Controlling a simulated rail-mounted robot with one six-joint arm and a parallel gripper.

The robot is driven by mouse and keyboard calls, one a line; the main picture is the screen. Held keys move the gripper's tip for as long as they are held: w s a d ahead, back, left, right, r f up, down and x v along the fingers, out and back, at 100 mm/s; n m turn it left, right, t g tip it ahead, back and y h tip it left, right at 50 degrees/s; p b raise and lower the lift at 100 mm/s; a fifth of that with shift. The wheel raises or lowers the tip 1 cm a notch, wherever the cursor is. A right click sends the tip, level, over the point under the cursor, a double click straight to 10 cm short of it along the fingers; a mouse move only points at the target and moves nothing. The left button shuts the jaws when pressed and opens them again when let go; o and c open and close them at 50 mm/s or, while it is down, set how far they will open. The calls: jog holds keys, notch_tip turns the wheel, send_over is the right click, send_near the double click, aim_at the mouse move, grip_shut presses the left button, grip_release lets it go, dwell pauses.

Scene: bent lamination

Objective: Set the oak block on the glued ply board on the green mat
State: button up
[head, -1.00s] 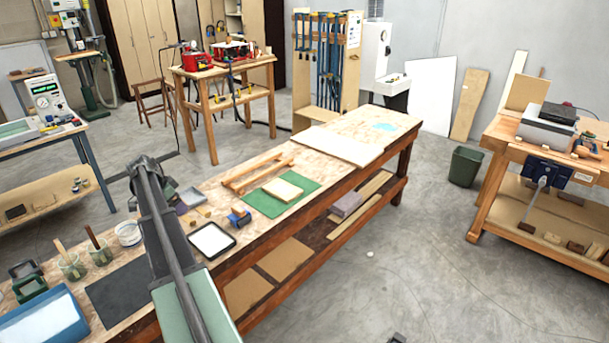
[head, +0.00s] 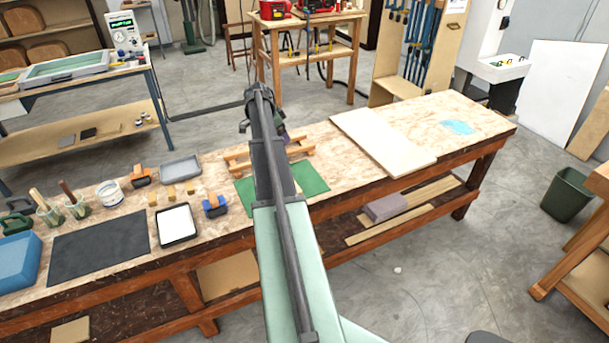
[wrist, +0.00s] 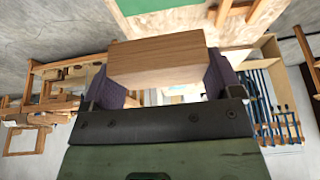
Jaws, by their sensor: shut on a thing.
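In the wrist view my gripper (wrist: 162,82) is shut on the oak block (wrist: 157,58), a plain brown wooden block held crosswise between its two purple pads. The green mat (wrist: 150,6) shows at the top edge of that view, apart from the block. In the head view the green mat (head: 312,178) lies on the workbench (head: 345,195), partly behind my arm. The glued ply board is mostly or wholly hidden there by my arm. The block is also hidden in the head view.
Two wooden rails (head: 240,160) lie behind the mat. A tray with a white pad (head: 177,223), a blue-and-orange tool (head: 214,206) and a grey tray (head: 180,169) stand left of it. A large pale board (head: 382,142) lies to the right.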

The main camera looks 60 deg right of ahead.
jog(key=shift+w+a+f, duration=0.1)
jog(key=shift+a, duration=0.05)
jog(key=f+b, duration=0.6)
jog(key=b, duration=0.1)
jog(key=f+b, duration=0.6)
jog(key=f, duration=0.1)
jog(key=f+b, duration=0.7)
jog(key=shift+w+a+f+b, duration=0.15)
jog(key=shift+a+b, duration=0.1)
jog(key=shift+b, duration=0.05)
jog(key=shift+r+p, duration=0.3)
jog(key=shift+f, duration=0.2)
jog(key=o, duration=0.8)
jog(key=p+v, duration=1.1)
jog(key=v, duration=0.1)
jog(key=shift+r, duration=0.25)
